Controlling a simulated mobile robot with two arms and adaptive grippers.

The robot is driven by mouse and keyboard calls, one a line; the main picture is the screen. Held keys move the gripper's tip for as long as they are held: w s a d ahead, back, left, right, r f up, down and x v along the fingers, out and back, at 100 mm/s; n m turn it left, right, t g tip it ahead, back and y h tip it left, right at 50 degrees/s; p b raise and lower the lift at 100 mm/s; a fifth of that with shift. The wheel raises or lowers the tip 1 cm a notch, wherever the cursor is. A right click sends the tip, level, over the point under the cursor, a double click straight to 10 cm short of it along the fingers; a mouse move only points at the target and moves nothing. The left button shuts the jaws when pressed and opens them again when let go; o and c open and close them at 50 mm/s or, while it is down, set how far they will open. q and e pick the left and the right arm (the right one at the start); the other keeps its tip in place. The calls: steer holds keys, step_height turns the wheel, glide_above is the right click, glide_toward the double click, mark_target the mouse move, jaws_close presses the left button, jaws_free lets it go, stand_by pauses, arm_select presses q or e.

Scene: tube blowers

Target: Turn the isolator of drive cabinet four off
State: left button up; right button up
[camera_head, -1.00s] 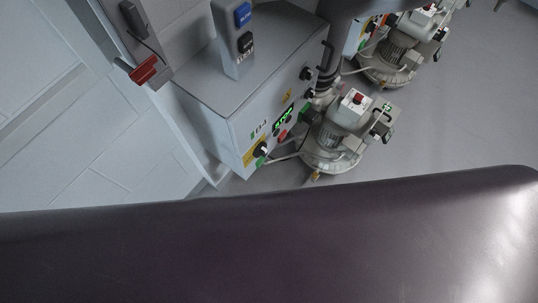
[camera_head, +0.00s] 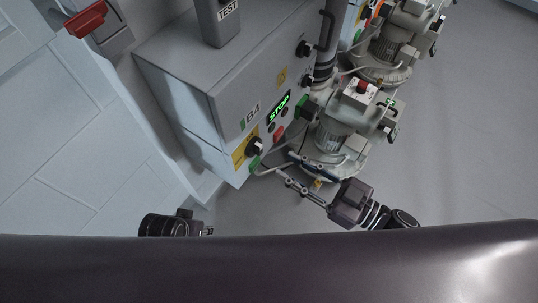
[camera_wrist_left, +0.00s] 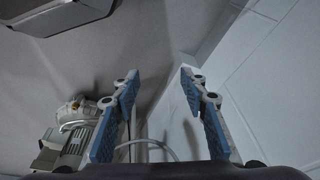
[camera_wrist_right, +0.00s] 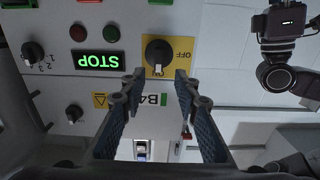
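The drive cabinet B4 (camera_head: 215,85) is a grey box by the wall. Its isolator, a black rotary knob (camera_head: 254,147), sits on a yellow plate low on the front panel. In the right wrist view the knob (camera_wrist_right: 158,55) appears upside down, with OFF printed beside it; its exact setting is unclear. The green display (camera_head: 278,107) reads STOP. My right gripper (camera_head: 279,163) is open in front of the panel. In the right wrist view its empty fingers (camera_wrist_right: 158,78) straddle the knob's line, apart from it. My left gripper (camera_wrist_left: 160,73) is open and empty, away from the knob.
A pump-like blower (camera_head: 338,130) stands close right of the cabinet, near my right gripper. A red-handled switch (camera_head: 87,19) is on the wall. A TEST box (camera_head: 218,20) stands on the cabinet. Open floor (camera_head: 460,150) lies to the right.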

mark_target(261, 149)
steer(key=x, duration=0.7)
steer(key=shift+w+a, duration=0.1)
steer(key=shift+w, duration=0.15)
jaws_close()
